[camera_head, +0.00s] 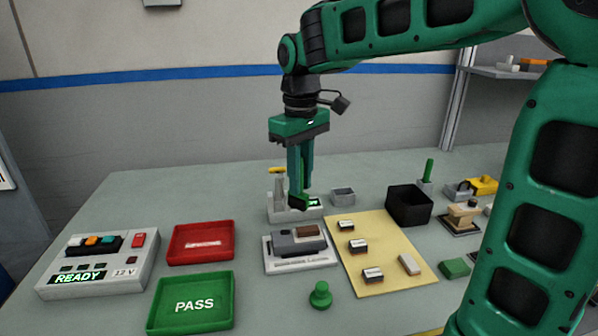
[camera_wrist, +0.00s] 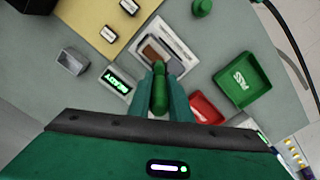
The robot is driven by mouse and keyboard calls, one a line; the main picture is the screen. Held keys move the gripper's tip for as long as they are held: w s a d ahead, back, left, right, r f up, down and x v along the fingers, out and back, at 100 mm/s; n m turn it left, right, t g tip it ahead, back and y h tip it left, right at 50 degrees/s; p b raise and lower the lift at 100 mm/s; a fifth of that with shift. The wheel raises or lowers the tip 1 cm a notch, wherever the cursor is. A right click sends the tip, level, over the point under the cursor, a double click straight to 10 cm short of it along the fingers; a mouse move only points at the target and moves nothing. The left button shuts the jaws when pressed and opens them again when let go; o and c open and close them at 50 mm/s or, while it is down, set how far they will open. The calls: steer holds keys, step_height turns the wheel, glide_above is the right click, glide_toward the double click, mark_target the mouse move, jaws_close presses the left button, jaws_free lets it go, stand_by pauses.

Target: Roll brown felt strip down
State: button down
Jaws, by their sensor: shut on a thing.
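The brown felt strip (camera_head: 306,231) lies on top of the grey dashboard module (camera_head: 291,245), which sits in a pale fixture (camera_head: 300,264). The strip also shows in the wrist view (camera_wrist: 150,56), ahead of my fingertips and a little left. My gripper (camera_head: 301,196) points down above and behind the module, clear of the strip. In the wrist view its fingers are shut on a green handle (camera_wrist: 160,98).
A small station with a lit display (camera_head: 314,202) stands behind the module. A yellow mat (camera_head: 385,256) with several small parts lies to the right, near a black bin (camera_head: 409,205). A red tray (camera_head: 201,242), green PASS tray (camera_head: 194,304) and green knob (camera_head: 320,295) stand nearby.

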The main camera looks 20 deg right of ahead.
steer(key=shift+r, duration=0.9)
